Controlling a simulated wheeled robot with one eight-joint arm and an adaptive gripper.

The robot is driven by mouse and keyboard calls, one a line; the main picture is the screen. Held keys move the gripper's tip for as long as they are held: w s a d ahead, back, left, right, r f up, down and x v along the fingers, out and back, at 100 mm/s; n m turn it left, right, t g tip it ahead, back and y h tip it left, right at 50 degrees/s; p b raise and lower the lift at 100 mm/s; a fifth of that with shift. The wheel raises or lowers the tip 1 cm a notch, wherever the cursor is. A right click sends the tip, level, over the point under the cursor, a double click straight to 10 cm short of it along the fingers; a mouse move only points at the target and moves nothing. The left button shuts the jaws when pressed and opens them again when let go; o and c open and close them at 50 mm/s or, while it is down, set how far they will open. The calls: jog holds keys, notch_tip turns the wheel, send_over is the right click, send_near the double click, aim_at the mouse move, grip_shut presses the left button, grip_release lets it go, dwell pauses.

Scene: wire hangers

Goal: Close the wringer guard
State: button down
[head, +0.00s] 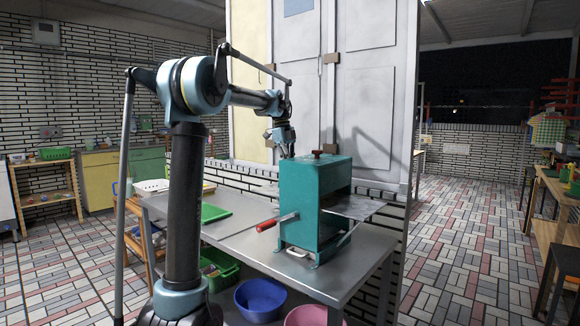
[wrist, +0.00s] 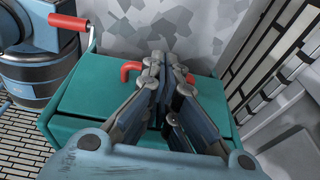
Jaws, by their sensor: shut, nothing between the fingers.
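The teal wringer (head: 312,205) stands on a grey metal table. A red-handled crank (head: 268,224) sticks out of its left side; the crank's red grip (wrist: 68,21) shows at upper left in the wrist view. A small red handle (head: 322,153) is on top of the wringer and also shows beside my fingers in the wrist view (wrist: 130,70). I cannot tell for sure which part is the guard, or its position. My gripper (head: 287,150) is shut and empty, pointing down above the wringer's top, close to the red handle. The fingers (wrist: 168,65) hide part of the teal top; contact is unclear.
A mottled grey sheet (head: 352,207) extends from the wringer's right side. The metal table (head: 235,250) also carries a green board (head: 212,213). A blue basin (head: 262,298) and a green crate (head: 220,268) sit below. A panelled wall (head: 365,90) stands close behind.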

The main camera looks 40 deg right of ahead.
jog(key=shift+w+a, duration=0.1)
jog(key=shift+w, duration=0.15)
dwell(0.8)
jog(key=w+a+r, duration=0.2)
jog(key=w+r, duration=0.6)
jog(key=w, duration=0.3)
jog(key=s+d+r, duration=0.2)
jog(key=s+r, duration=0.6)
jog(key=r, duration=0.4)
jog(key=x, duration=1.3)
jog(key=shift+w+a+f, duration=0.3)
jog(key=shift+w+f, duration=0.05)
jog(key=shift+f, duration=0.1)
jog(key=shift+f, duration=0.15)
jog(key=shift+w+f, duration=0.45)
jog(key=shift+f, duration=0.4)
